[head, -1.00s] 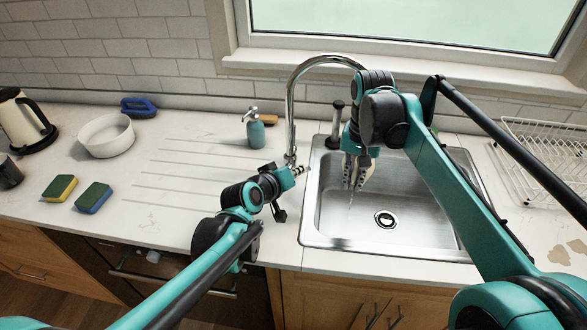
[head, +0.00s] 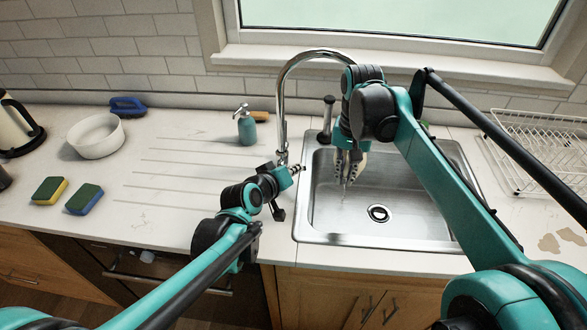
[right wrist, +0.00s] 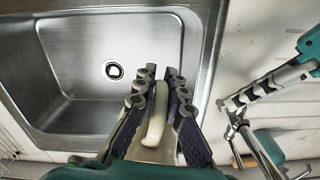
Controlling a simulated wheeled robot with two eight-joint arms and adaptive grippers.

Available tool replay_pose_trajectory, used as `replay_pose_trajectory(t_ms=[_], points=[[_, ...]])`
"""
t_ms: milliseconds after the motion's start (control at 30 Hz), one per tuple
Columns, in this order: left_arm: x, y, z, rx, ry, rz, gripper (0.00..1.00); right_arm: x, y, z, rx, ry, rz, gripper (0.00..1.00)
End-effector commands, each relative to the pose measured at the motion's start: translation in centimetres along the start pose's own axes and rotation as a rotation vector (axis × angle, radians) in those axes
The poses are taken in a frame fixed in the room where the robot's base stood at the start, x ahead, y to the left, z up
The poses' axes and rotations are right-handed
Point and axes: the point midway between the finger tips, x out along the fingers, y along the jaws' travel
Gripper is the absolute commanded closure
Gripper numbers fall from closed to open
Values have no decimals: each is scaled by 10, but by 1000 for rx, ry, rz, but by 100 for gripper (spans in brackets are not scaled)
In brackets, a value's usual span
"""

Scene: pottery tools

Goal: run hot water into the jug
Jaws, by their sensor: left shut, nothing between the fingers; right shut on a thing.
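The chrome tap (head: 281,110) arches beside the sink (head: 340,226); its spout end is hidden behind my right arm. My left gripper (head: 298,169) is shut and empty at the tap's base. In the right wrist view, the left gripper (right wrist: 228,104) is close against the tap's lower fitting (right wrist: 240,126); I cannot tell whether they touch. My right gripper (head: 349,168) is over the sink's left part. It is shut on a cream, handle-like piece (right wrist: 154,122), apparently the jug's; the rest is mostly hidden. A thin pale streak below this gripper may be water.
A soap bottle (head: 246,128) stands left of the tap. A white bowl (head: 96,137), two sponges (head: 84,199) and a cream kettle (head: 10,127) are further left. A dish rack (head: 540,150) stands right of the sink.

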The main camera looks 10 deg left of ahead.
Motion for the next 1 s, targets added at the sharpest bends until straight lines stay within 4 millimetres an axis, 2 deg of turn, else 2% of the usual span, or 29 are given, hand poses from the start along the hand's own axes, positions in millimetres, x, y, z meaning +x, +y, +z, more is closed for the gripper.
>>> replay_pose_trajectory(t_ms=[167,333,700,833,1000], points=[[-8,1,-8,-1,0,-1,100,0,0,0,0,0,0,100],[-33,5,-31,-2,2,-2,100,0,0,0,0,0,0,100],[-99,11,-27,-1,1,-1,100,0,0,0,0,0,0,100],[-115,12,-28,-1,0,-1,100,0,0,0,0,0,0,100],[-126,13,-27,0,0,-1,100,0,0,-1,0,0,0,100]])
